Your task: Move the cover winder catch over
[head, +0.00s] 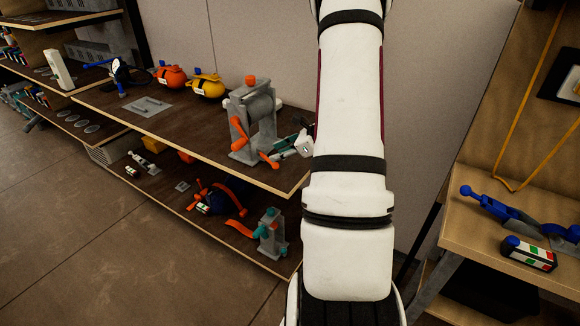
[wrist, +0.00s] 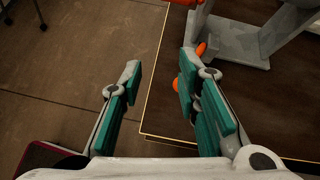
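The cover winder (head: 262,122) is a grey stand with a drum on the upper dark shelf, beside my arm. It has an orange crank handle (head: 239,134), an orange knob on top (head: 250,80) and a small orange lever (head: 268,160) low at its front. I cannot tell which orange part is the catch. My gripper (head: 298,147) is beside the winder's lower right, partly hidden by my arm. In the wrist view my gripper (wrist: 162,66) is open and empty over the shelf edge. The winder's grey base (wrist: 238,42) is ahead right; an orange part (wrist: 177,86) shows beside the right finger.
An orange float (head: 171,77) and a yellow float (head: 208,86) stand left of the winder, behind a grey plate (head: 147,106). A lower shelf (head: 165,180) holds several tools. A wooden bench (head: 462,232) stands right. Floor at left is clear.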

